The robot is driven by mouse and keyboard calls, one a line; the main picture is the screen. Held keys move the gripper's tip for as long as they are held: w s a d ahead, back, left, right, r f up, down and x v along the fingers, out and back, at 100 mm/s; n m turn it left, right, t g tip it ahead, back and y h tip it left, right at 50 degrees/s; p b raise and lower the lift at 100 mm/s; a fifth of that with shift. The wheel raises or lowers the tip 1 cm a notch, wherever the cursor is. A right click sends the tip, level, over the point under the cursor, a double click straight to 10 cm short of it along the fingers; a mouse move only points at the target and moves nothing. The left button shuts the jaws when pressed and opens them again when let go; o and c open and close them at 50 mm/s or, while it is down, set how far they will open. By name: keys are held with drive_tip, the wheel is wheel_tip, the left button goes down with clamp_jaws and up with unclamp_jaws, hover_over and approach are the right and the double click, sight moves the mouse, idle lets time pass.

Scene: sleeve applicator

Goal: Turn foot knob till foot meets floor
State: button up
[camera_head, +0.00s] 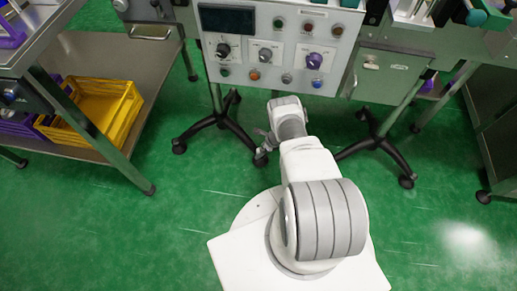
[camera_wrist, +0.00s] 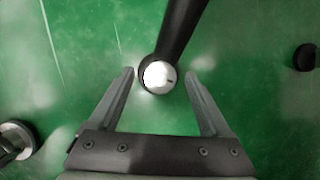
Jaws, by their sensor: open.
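The foot knob (camera_wrist: 160,77) shows in the wrist view as a pale round cap with a small dark mark, at the end of a dark leg. My gripper (camera_wrist: 160,75) is open, with one finger on each side of the knob. Gaps show between the fingers and the knob, and the fingers do not appear to touch it. In the head view my arm reaches to the left stand base (camera_head: 222,120), and the knob and fingertips are hidden there. Whether the foot meets the floor cannot be told.
The control panel (camera_head: 275,62) stands above my arm. A second black stand base (camera_head: 378,142) is to the right. A shelf with a yellow crate (camera_head: 105,105) is at left. In the wrist view a dark foot (camera_wrist: 304,57) is at the right. Green floor is open around my base.

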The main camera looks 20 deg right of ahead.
drive_tip(key=shift+w+f, duration=0.1)
drive_tip(key=shift+f, duration=0.05)
clamp_jaws()
idle(0.5)
